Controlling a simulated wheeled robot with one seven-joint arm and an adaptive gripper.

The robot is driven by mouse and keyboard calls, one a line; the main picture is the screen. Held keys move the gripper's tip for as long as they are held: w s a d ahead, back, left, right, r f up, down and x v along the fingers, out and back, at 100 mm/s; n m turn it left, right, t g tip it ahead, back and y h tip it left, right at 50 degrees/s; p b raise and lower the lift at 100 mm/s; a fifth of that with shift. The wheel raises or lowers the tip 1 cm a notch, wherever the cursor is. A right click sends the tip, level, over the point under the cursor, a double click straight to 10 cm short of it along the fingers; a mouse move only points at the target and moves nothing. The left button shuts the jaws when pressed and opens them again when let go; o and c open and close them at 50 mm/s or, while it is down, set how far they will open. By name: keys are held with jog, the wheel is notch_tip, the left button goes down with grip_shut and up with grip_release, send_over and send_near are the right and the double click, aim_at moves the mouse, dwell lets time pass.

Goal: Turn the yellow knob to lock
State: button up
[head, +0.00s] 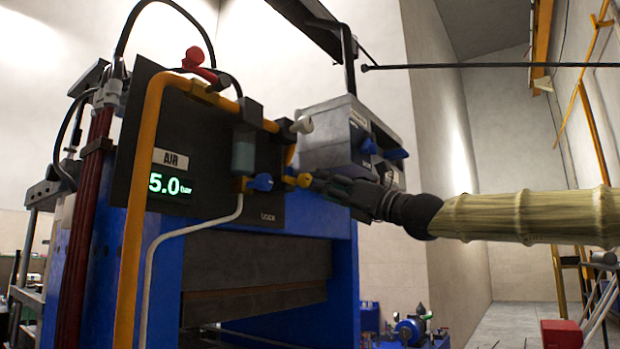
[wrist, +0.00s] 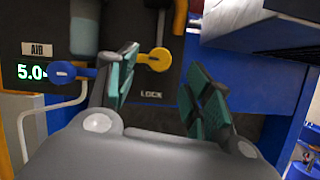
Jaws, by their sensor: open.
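The yellow knob (head: 303,180) is on the dark panel of the press, just left of my gripper tips in the head view. In the wrist view the yellow knob (wrist: 159,60) is a round end on a short yellow stem pointing right. The LOCK label (wrist: 151,94) is on the panel below it. My gripper (head: 322,183) reaches in from the right. In the wrist view my gripper (wrist: 163,70) is open, with the knob showing between its green-padded fingers. The left finger overlaps the stem's left end; I cannot tell whether it touches.
A blue knob (head: 262,182) sits left of the yellow one. A grey box with blue knobs (head: 350,135) stands close above my gripper. A yellow pipe (head: 140,205), a white hose (head: 175,234) and a red-handled valve (head: 197,62) are on the left.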

aim_at(309, 181)
jog(key=shift+p+x, duration=1)
jog(key=shift+x, duration=1.95)
jog(key=shift+d, duration=0.1)
jog(key=c, duration=1)
